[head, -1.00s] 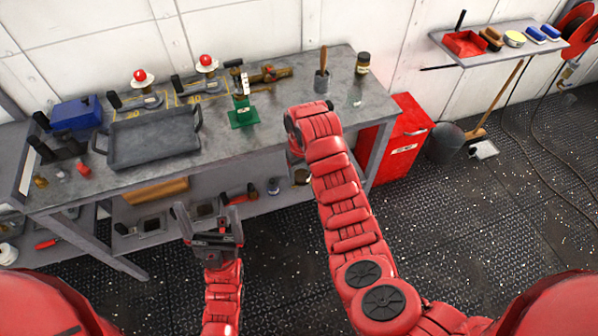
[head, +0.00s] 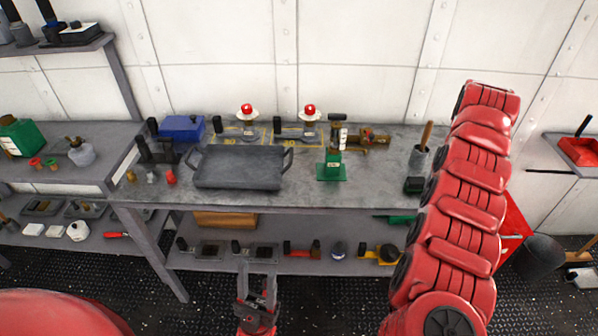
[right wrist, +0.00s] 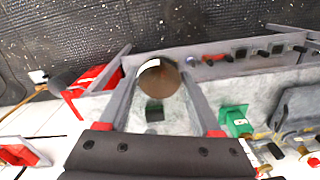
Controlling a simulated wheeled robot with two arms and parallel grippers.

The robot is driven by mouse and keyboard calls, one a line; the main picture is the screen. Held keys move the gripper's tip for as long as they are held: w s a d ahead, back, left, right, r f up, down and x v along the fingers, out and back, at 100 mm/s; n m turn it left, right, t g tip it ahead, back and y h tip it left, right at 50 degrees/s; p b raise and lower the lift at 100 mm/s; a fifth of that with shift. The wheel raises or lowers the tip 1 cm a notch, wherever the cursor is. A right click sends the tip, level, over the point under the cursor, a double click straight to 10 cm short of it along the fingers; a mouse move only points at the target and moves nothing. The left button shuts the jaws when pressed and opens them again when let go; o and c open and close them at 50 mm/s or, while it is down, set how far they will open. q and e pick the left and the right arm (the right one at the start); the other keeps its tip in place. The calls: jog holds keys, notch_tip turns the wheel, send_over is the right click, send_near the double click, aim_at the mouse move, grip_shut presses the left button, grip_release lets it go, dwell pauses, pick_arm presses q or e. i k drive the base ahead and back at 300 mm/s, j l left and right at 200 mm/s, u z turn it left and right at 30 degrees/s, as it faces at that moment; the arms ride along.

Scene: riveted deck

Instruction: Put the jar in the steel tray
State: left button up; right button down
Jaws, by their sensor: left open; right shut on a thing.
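The steel tray (head: 238,170) is a dark grey tray with two handles, lying on the workbench left of its middle. Part of it shows at the right edge of the right wrist view (right wrist: 297,108). The jar (right wrist: 158,80) shows its round brownish end between the fingers of my right gripper (right wrist: 157,76), which is shut on it above the bench. In the head view my raised right arm hides that gripper and the jar. My left gripper (head: 257,284) is open and empty, low in front of the bench, below the tray.
A green-based stand (head: 331,170) stands right of the tray, with a cup holding a wooden-handled tool (head: 419,160) farther right. Two red-topped fittings (head: 247,112) and a blue box (head: 182,128) are behind the tray. Small bottles stand left of it. The tray's inside looks empty.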

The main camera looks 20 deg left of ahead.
aim_at(241, 168)
jog(key=i+j+u, duration=0.1)
jog(key=u, duration=0.25)
jog(key=i+u, duration=0.45)
jog(key=u, duration=0.3)
